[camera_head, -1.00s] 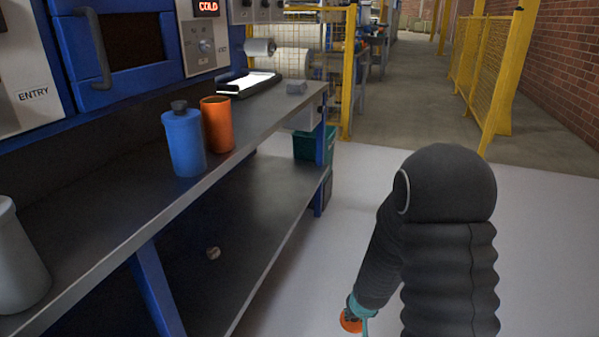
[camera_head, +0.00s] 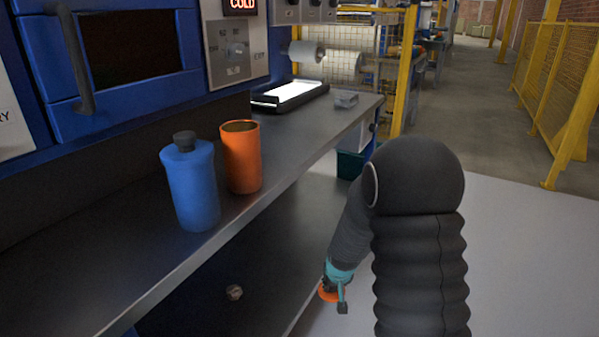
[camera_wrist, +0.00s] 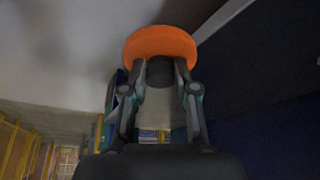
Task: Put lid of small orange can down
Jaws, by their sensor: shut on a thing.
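The small orange can (camera_head: 243,158) stands upright on the dark bench top, its top open. My gripper (camera_head: 338,288) hangs beside the bench's front edge, lower than the bench top. It is shut on an orange lid (camera_head: 327,294), seen small and partly hidden by the fingers. In the wrist view the lid (camera_wrist: 160,43) sits at the fingertips of my gripper (camera_wrist: 165,80), which pinch its dark knob. The lid is apart from the can and touches no surface that I can see.
A blue can with a dark lid (camera_head: 190,185) stands left of the orange can. A tray with a bright panel (camera_head: 290,94) and a small grey block (camera_head: 346,99) lie farther back. The bench top (camera_head: 90,262) is bare at front left. A small round object (camera_head: 234,292) lies on the lower shelf.

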